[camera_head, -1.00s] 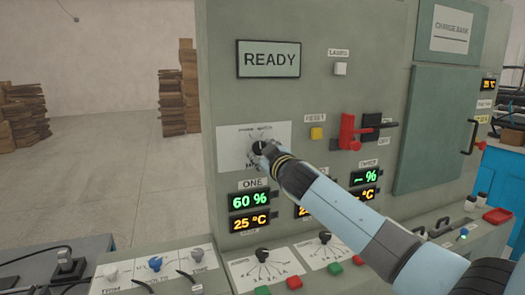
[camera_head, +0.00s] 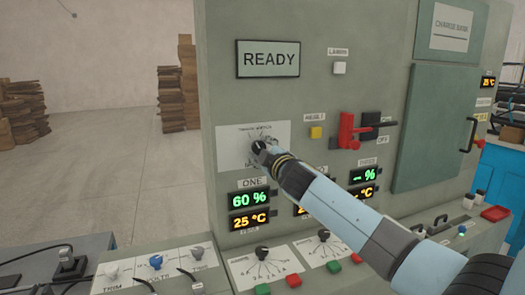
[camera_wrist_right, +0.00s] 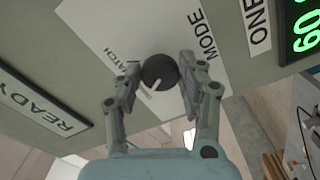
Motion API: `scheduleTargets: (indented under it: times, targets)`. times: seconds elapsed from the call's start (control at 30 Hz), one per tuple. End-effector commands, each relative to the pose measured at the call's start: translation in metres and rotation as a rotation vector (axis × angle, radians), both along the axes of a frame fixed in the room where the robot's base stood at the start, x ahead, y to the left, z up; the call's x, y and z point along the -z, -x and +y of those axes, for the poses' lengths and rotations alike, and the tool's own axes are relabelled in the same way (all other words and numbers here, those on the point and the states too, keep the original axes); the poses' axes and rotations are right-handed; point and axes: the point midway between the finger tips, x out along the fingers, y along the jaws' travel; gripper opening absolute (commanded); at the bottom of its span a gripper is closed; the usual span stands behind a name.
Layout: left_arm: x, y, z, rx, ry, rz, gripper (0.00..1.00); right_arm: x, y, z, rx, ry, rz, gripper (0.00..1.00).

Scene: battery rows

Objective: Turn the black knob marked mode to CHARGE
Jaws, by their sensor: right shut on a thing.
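The black mode knob (camera_head: 259,146) sits on a white plate (camera_head: 282,132) on the grey cabinet front, above the display marked ONE. In the right wrist view the knob (camera_wrist_right: 159,71) is round, with a white pointer line towards the lower left of that picture, away from the MODE lettering. My right gripper (camera_head: 264,150) reaches it from the lower right. In the wrist view its fingers (camera_wrist_right: 160,80) are on both sides of the knob, shut on it. The position labels are partly hidden or too small to read. My left gripper is not in view.
A READY screen (camera_head: 269,59) is above the plate. A yellow button (camera_head: 316,133) and a red lever (camera_head: 347,130) are to the right. Below, a sloped desk carries small knobs (camera_head: 262,253) and coloured buttons (camera_head: 294,282) beneath my right arm.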

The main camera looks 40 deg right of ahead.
Motion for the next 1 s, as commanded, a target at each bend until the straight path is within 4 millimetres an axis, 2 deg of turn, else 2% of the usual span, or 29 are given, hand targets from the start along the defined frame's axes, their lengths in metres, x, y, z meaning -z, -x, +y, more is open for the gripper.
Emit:
scheduleTargets:
  times: [0.27, 0.3, 0.47, 0.77, 0.87, 1.0]
  targets:
    - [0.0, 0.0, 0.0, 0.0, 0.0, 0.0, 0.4, 0.002, 0.0, 0.0, 0.0, 0.001, 0.003, 0.07]
    - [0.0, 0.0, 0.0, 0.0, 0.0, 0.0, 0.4, 0.002, 0.0, 0.0, 0.0, 0.001, 0.003, 0.43]
    - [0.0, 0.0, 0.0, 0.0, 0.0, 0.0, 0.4, 0.001, 0.0, 0.0, 0.0, 0.001, 0.002, 0.63]
    - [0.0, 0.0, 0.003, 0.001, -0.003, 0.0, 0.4, 0.001, 0.003, 0.0, 0.0, 0.001, 0.002, 0.63]
    - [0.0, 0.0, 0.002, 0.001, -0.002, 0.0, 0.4, 0.002, 0.013, 0.003, 0.001, 0.001, 0.003, 0.63]
    - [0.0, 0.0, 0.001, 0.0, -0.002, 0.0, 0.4, 0.002, 0.04, 0.009, -0.001, 0.003, 0.004, 0.63]
